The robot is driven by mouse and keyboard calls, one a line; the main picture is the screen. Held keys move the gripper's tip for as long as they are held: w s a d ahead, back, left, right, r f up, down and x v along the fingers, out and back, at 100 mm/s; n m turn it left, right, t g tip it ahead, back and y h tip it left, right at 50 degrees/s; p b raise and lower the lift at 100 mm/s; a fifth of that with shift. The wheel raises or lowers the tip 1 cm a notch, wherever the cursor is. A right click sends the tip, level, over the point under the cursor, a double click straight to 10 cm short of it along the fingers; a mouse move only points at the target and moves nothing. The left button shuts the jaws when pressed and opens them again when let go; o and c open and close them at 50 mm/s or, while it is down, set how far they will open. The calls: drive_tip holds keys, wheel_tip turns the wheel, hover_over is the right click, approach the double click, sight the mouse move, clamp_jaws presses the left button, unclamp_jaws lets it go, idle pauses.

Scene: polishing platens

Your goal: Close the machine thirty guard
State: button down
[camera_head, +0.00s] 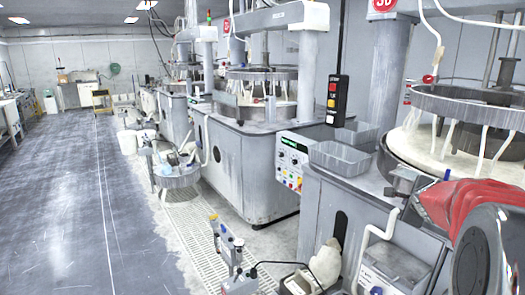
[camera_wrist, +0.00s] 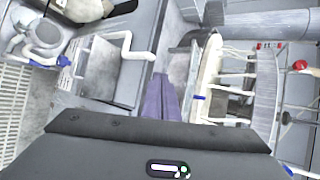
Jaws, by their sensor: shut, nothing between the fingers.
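The machine (camera_head: 400,75) at the right of the head view carries a round red sign (camera_head: 383,4), partly cut off by the top edge. A grey metal ring (camera_head: 468,103) hangs above its pale platen (camera_head: 440,150). The ring (camera_wrist: 266,90) and the platen rim (camera_wrist: 207,78) show turned sideways in the wrist view. I cannot tell which part is the guard. My gripper (camera_wrist: 162,82) is shut and empty, its purplish fingers left of the platen rim and apparently apart from it. In the head view my arm covers the lower right, and the fingertips are not clear.
Grey trays (camera_head: 345,150) and a control panel (camera_head: 291,160) stand left of the machine. A hanging pendant (camera_head: 337,98) is above them. A bottle cart (camera_head: 233,265) and a white pipe (camera_head: 372,245) stand low in front. The floor aisle (camera_head: 75,190) at left is clear.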

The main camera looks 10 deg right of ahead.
drive_tip(key=s+a+f+n+g+y, duration=0.1)
drive_tip(key=s+a+n+y, duration=0.1)
drive_tip(key=a+n, duration=0.35)
drive_tip(key=s+a+f+n+y, duration=0.2)
drive_tip(key=s+a+n, duration=0.1)
drive_tip(key=a, duration=0.5)
drive_tip(key=s+a+f+n+g+y, duration=0.1)
drive_tip(key=s+a+n+g, duration=0.3)
drive_tip(key=s+a+n, duration=1.4)
drive_tip(key=s+a+f, duration=0.1)
drive_tip(key=s+a, duration=0.5)
drive_tip(key=s, duration=0.3)
drive_tip(key=shift+y, duration=0.3)
drive_tip(key=c, duration=2.5)
unclamp_jaws()
drive_tip(key=shift+f, duration=0.1)
drive_tip(key=o, duration=0.6)
drive_tip(key=shift+o, duration=0.4)
drive_tip(key=shift+a, duration=0.1)
drive_tip(key=shift+a, duration=0.1)
